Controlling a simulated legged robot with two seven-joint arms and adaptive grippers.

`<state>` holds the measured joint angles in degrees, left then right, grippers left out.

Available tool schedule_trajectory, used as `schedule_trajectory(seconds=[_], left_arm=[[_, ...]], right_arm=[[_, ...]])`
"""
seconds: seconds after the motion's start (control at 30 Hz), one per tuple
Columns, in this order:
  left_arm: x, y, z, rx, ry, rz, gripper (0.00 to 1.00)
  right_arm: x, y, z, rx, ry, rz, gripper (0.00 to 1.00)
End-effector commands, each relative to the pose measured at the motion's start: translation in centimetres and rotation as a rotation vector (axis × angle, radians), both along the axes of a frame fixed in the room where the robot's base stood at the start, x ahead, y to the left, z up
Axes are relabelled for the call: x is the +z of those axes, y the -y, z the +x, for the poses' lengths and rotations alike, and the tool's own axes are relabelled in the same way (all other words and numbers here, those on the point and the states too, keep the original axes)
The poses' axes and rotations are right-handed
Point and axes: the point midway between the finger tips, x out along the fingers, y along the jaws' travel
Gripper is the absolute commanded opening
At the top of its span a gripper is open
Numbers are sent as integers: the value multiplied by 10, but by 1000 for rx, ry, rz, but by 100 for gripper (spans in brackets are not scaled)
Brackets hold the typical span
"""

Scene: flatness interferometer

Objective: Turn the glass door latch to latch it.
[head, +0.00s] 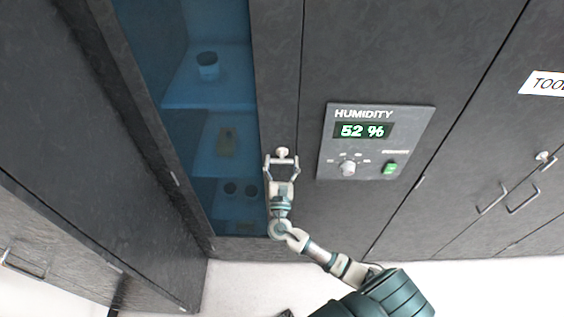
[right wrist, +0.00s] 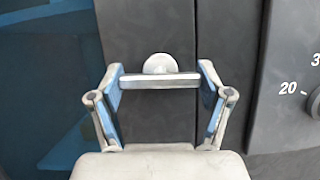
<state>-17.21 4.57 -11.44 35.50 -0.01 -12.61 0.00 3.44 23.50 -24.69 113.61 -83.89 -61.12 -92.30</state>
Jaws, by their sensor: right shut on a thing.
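The glass door (head: 180,60) is blue-tinted in a dark frame and looks closed. Its latch (head: 282,152) is a pale round knob with a metal bar, on the dark frame right of the glass. My right gripper (head: 281,162) reaches it from below. In the right wrist view the latch bar (right wrist: 160,81) lies level across the picture, just below its round hub (right wrist: 158,63). The two fingers of my right gripper (right wrist: 158,84) are shut on the bar, one at each end. My left gripper is not in view.
A humidity panel (head: 376,142) reading 52 % with a knob and a green switch is close right of the latch. Behind the glass are shelves with a dark cup (head: 207,66) and other items. Cabinet doors with handles (head: 491,199) stand further right.

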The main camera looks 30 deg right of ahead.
Motion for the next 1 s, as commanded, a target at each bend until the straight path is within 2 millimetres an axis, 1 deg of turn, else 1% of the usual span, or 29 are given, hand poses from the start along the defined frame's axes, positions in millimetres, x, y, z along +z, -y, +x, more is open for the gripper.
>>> schedule_trajectory(seconds=[0.27,0.5,0.7,1.0], left_arm=[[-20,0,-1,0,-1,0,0],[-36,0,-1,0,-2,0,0],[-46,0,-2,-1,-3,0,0],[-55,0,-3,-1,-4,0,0]], right_arm=[[-1,1,0,-4,105,165,43],[-1,1,0,-5,223,358,43],[0,1,-1,-6,323,520,43],[1,1,-1,-7,471,764,43]])
